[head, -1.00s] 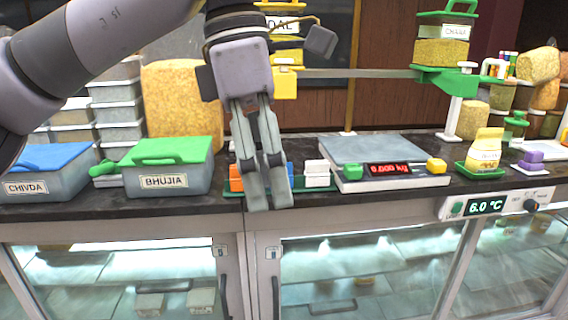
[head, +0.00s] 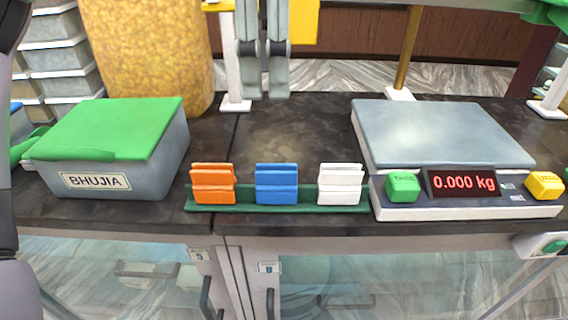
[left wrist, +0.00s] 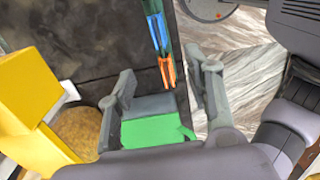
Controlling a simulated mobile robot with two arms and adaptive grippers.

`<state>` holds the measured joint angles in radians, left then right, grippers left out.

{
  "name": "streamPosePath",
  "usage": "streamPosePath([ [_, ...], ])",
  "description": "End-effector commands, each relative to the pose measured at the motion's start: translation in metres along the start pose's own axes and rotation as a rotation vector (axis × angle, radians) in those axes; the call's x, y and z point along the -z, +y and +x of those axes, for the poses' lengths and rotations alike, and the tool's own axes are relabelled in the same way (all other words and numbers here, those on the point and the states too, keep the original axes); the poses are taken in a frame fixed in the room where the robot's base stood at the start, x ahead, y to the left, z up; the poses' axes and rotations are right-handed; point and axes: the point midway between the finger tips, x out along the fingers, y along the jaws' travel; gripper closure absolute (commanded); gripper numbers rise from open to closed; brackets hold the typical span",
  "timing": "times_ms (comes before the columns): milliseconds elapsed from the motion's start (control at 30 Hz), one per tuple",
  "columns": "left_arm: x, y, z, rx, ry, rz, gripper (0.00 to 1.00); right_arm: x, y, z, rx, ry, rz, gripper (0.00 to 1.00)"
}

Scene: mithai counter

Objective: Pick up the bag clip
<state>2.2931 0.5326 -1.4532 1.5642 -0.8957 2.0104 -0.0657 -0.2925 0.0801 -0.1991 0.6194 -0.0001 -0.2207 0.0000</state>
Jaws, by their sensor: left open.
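Three bag clips stand in a row in a green holder (head: 280,208) near the counter's front edge: an orange clip (head: 213,184), a blue clip (head: 276,184) and a white clip (head: 340,184). My left gripper (head: 264,92) is open and empty, pointing down, at the top of the head view. It appears above and behind the row, apart from the clips. In the left wrist view the orange clip (left wrist: 167,72) and blue clip (left wrist: 157,32) show beyond the open left gripper (left wrist: 162,68). My right gripper is not in view.
A BHUJIA box (head: 120,165) with a green lid stands left of the clips. A scale (head: 440,135) reading 0.000 kg stands close on their right. The dark counter behind the clips (head: 290,135) is clear. Glass-fronted cabinets lie below the front edge.

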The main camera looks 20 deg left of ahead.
Motion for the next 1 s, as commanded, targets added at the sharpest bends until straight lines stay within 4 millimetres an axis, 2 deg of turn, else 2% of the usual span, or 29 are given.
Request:
streamPosePath([
  [33, 0.0, 0.001, 0.013, 0.005, 0.001, 0.001, 0.53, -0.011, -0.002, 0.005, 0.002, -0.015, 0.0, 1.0],
  [100, 0.0, 0.0, 0.028, 0.007, 0.001, 0.003, 0.53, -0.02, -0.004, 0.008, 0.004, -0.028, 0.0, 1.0],
  [200, 0.0, 0.0, 0.049, 0.006, 0.001, 0.002, 0.53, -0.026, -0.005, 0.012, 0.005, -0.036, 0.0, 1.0],
  [333, 0.001, 0.0, 0.072, 0.003, 0.003, 0.0, 0.53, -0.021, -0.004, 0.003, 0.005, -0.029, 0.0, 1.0],
  [500, 0.0, 0.001, 0.101, 0.003, 0.001, -0.002, 0.53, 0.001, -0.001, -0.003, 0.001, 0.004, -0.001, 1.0],
  [600, 0.0, 0.001, 0.11, 0.001, 0.001, -0.002, 0.53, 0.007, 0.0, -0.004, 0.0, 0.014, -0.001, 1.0],
  [767, -0.002, 0.001, 0.119, 0.003, 0.001, -0.002, 0.53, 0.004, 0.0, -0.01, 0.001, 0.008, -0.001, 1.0],
  [900, -0.006, 0.004, 0.138, 0.004, 0.004, -0.001, 0.53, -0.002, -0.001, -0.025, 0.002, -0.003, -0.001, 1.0],
  [1000, -0.007, 0.004, 0.154, 0.004, 0.0, -0.001, 0.53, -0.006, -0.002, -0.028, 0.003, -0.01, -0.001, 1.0],
])
